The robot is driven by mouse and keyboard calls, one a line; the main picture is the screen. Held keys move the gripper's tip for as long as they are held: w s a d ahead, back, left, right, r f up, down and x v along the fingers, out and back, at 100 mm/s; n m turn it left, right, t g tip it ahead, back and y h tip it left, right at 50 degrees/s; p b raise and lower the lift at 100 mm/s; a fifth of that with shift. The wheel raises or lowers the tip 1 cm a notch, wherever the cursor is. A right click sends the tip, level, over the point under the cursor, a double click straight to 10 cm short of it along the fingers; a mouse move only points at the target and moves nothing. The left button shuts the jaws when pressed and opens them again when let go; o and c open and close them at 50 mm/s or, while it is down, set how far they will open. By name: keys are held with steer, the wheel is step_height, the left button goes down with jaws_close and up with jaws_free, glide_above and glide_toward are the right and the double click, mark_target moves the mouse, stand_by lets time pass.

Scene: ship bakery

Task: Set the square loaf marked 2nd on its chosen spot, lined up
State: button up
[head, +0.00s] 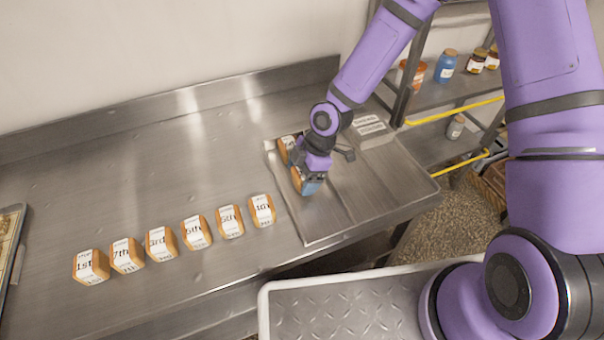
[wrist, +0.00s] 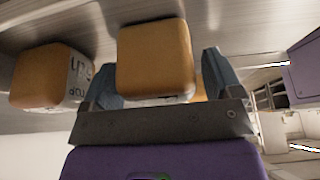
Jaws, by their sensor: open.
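My gripper (head: 309,182) is low over the metal tray on the right of the bench, its jaws open. A square orange-brown loaf (head: 297,180) is at the jaws. In the wrist view that loaf (wrist: 155,58) sits between the two blue-grey fingers; its label is mostly hidden, so I cannot read whether it says 2nd. Another loaf (head: 286,145) is just behind it on the tray, partly covered by my gripper. In the wrist view a loaf with a lettered white side (wrist: 48,76) lies to the left, apart from the fingers.
A slanting row of labelled loaves runs from one marked 1st (head: 91,267) to the one nearest the tray (head: 262,210). The metal tray (head: 350,205) is bare in front and right of my gripper. A shelf with jars (head: 446,66) stands at right.

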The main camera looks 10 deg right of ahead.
steer(key=v, duration=1.2)
steer(key=shift+d+r, duration=0.15)
steer(key=s+d+r+m+t+h, duration=0.2)
steer(key=s+d+r+m+h, duration=0.1)
steer(key=d+r+m, duration=0.4)
steer(key=s+d+r+m+t+h, duration=0.1)
steer(key=s+d+r+m+h, duration=0.2)
steer(key=d+r, duration=0.55)
steer(key=s+d+r+m+t+y, duration=0.1)
steer(key=s+d+r+m, duration=0.1)
steer(key=s+r+m, duration=0.3)
steer(key=s+d+r+m+t, duration=0.2)
steer(key=s+r+m, duration=0.4)
steer(key=s+r, duration=0.2)
steer(key=shift+s+d+r+y, duration=0.25)
steer(key=shift+s+r+y, duration=0.1)
steer(key=shift+s+y, duration=0.05)
